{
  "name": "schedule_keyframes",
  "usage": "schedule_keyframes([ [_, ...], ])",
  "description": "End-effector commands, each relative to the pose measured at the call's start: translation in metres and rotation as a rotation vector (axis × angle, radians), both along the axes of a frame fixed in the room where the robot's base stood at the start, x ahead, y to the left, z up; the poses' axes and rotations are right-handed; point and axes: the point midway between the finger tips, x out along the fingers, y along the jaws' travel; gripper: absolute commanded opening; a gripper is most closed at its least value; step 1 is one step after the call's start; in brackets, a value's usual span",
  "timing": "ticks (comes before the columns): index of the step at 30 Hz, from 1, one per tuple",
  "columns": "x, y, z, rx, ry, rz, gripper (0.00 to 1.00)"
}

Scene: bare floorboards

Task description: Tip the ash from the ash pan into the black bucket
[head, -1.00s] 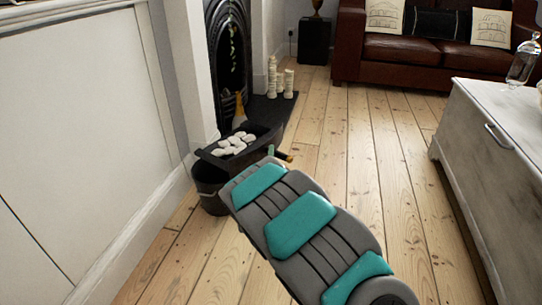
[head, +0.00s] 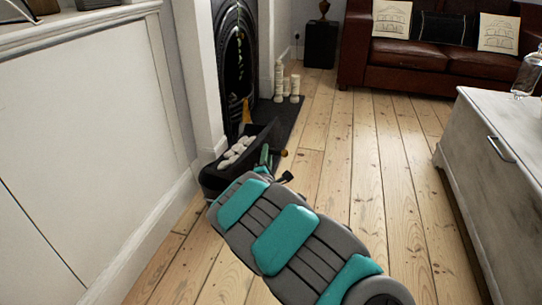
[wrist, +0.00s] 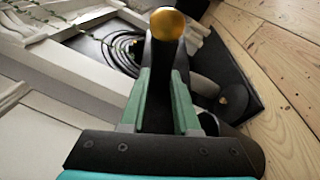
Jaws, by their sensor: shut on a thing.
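The black ash pan (head: 262,136) is in the head view, in front of the fireplace, tilted with its lower side towards the left wall. Pale lumps of ash (head: 237,149) lie along its lower side. My gripper (head: 265,158) is at the pan's right end; in the wrist view its green fingers (wrist: 165,85) are shut on the dark handle (wrist: 160,58), which ends in a brass knob (wrist: 167,23). The black bucket cannot be made out clearly in the head view; the pan and my arm cover the place below. I see no ash falling.
The fireplace (head: 232,65) and white wall (head: 100,130) are close on the left. Pale candles (head: 288,88) stand on the dark hearth (head: 275,112). A whitish chest (head: 485,160) stands right; bare floorboards (head: 345,140) lie between.

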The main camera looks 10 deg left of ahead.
Motion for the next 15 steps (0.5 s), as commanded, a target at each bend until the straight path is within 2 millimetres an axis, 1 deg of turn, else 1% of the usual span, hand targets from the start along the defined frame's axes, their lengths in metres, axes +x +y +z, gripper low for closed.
schedule_keyframes([
  [1, -0.001, 0.003, 0.006, -0.014, -0.009, 0.002, 0.00],
  [15, -0.008, 0.024, 0.027, -0.176, -0.061, 0.000, 0.00],
])
